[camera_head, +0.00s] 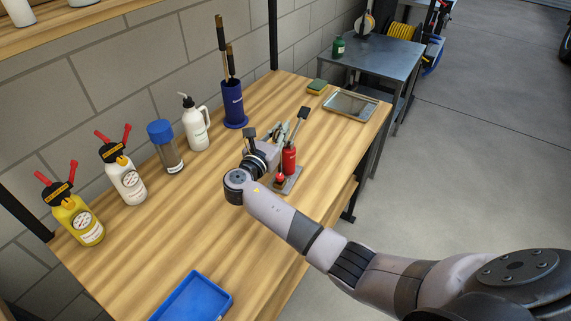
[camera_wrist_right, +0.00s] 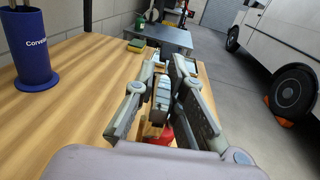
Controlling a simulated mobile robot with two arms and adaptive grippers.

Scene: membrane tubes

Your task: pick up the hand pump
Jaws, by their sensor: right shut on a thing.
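The hand pump (camera_head: 289,160) has a red cylinder on a grey base plate and stands upright on the wooden workbench. A lever with a dark end rises beside it. My right gripper (camera_head: 281,131) is at the top of the pump, shut on it. In the right wrist view, the fingers of my right gripper (camera_wrist_right: 166,88) stand on both sides of a grey upper part of the pump, and the pump's red body (camera_wrist_right: 161,136) shows below, partly hidden by the fingers. I cannot tell whether the base is clear of the bench. My left gripper is not in view.
Several bottles, including a white jug (camera_head: 195,128) and a blue-capped bottle (camera_head: 166,148), line the wall side. A blue cup (camera_head: 234,108) holds tall tools. A metal tray (camera_head: 350,104) and sponge (camera_head: 317,87) lie at the far end. A blue tray (camera_head: 228,300) lies at the near end.

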